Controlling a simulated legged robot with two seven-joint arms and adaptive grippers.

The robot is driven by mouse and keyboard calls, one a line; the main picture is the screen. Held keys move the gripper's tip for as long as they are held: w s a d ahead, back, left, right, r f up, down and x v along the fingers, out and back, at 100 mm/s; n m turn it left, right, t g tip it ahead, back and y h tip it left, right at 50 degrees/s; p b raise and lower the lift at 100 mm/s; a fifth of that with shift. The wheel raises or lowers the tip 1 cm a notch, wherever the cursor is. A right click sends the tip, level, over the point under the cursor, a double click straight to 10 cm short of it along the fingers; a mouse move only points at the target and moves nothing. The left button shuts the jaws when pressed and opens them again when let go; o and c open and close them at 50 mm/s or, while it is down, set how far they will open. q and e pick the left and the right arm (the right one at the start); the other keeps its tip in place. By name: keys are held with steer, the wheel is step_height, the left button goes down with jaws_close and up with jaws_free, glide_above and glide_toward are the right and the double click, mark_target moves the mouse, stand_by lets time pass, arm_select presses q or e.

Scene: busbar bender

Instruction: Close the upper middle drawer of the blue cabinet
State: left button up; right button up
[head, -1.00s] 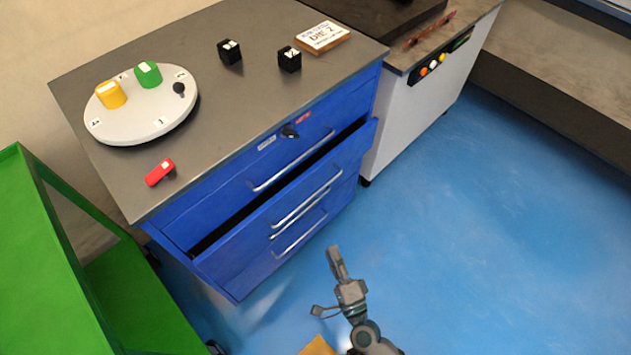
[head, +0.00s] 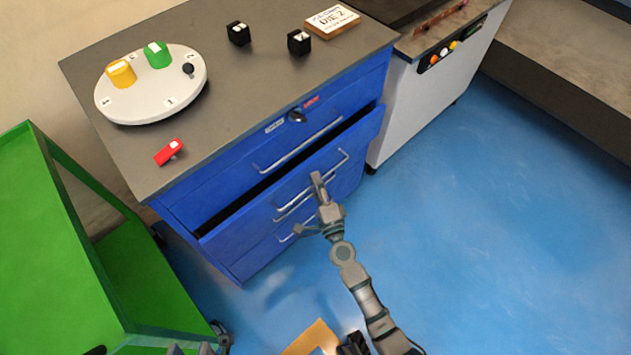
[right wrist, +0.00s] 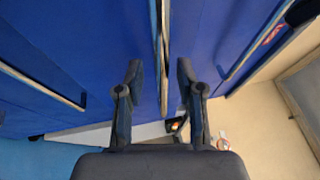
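The blue cabinet (head: 185,215) has a drawer below the top one pulled partway out. This upper middle drawer (head: 228,237) shows a dark gap (head: 243,206) behind its front. My right gripper (head: 317,181) is in front of the drawer's face, close to the handles. In the right wrist view my right gripper (right wrist: 160,80) has its fingers apart, pointing at the blue fronts. A narrow bar or edge (right wrist: 163,50) shows between them; whether they touch it I cannot tell. Grey tips, apparently of my left gripper (head: 191,349), just show at the bottom edge.
A green cart (head: 60,250) stands left of the cabinet. A white machine (head: 425,105) stands to its right. On the cabinet top are a round dial plate (head: 150,100), a red block (head: 168,152), black blocks (head: 299,42) and a sign (head: 332,20). Blue floor (head: 480,240) is clear at right.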

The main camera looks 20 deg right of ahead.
steer(key=shift+w+d, duration=0.1)
jaws_close()
